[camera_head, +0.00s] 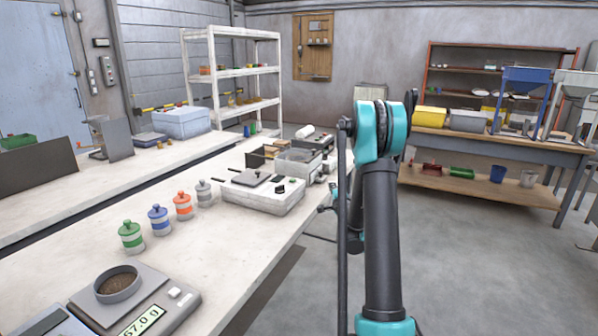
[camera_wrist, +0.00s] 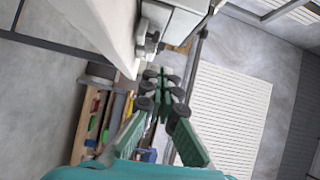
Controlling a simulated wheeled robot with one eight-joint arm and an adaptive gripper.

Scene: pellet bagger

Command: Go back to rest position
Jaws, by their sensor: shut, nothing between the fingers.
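My gripper (camera_wrist: 163,92) shows in the wrist view with its green fingers brought together and nothing between them. It is in the air beside the white bench edge (camera_wrist: 118,45), apart from it. In the head view my teal and black arm stands upright right of centre, to the right of the long workbench (camera_head: 225,246). The arm hides most of the gripper there.
On the workbench stand a scale with a bowl of pellets (camera_head: 118,282), several coloured lidded jars (camera_head: 158,219) and a white machine (camera_head: 262,192). A wooden table (camera_head: 500,147) with bins stands at the back right. The floor (camera_head: 470,260) right of my arm is clear.

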